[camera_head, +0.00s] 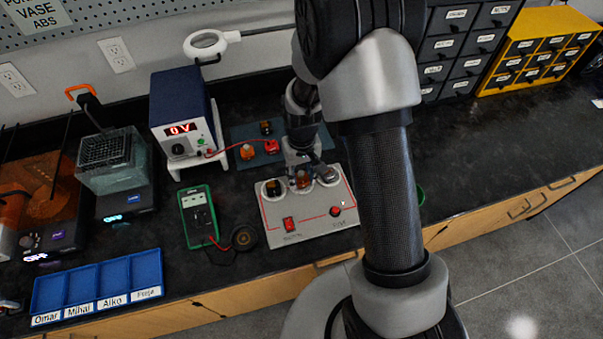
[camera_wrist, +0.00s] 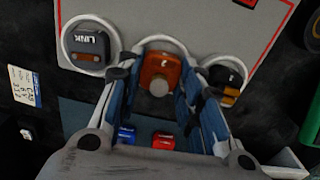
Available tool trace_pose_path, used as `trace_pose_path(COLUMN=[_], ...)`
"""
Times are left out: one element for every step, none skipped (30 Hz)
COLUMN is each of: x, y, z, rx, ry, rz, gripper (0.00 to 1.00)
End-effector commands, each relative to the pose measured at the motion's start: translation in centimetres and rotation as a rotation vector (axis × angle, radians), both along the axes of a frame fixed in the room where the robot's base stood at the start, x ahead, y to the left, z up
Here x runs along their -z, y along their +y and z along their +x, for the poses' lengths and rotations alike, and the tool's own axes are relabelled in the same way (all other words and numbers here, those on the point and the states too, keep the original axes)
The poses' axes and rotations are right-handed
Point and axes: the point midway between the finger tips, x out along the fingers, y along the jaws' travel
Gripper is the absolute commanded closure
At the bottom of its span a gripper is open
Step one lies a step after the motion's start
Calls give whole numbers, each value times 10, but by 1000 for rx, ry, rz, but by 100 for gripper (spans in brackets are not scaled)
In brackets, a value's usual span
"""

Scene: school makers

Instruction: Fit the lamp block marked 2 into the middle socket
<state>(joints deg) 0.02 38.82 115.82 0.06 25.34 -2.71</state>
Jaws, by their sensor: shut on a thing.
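An orange lamp block (camera_wrist: 160,68) with a pale round knob is between the fingers of my gripper (camera_wrist: 160,82), which is shut on it. The block is at the middle socket (camera_wrist: 163,39) of the grey board (camera_head: 312,222); I cannot tell whether it is fully seated. Its number is not readable. In the head view, the orange block (camera_head: 302,181) shows just below my gripper (camera_head: 302,168). A dark block marked LINK (camera_wrist: 90,46) sits in one outer socket. A black and orange block (camera_wrist: 228,82) sits in the other.
Loose orange (camera_head: 247,152), red (camera_head: 271,146) and dark (camera_head: 266,127) blocks lie on the mat behind the board. A blue block (camera_wrist: 126,134) shows in the wrist view. A power supply (camera_head: 183,118), a green multimeter (camera_head: 198,215) and a blue tray (camera_head: 98,275) stand left.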

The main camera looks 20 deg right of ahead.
Motion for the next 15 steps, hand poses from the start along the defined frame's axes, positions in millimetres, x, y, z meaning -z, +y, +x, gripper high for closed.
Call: trace_pose_path(x=[2,2,3,4,4,5,6,6,7,8,8,9,10,10,11], y=[0,0,0,0,0,0,0,0,0,0,0,0,0,0,0], z=[0,0,0,0,0,0,0,0,0,0,0,0,0,0,0], rx=[0,0,0,0,0,0,0,0,0,0,0,0,0,0,0], ry=[0,0,0,0,0,0,0,0,0,0,0,0,0,0,0], rz=[0,0,0,0,0,0,0,0,0,0,0,0,0,0,0], gripper=[86,86,86,86,86,86,86,86,86,86,86,86,86,86,86])
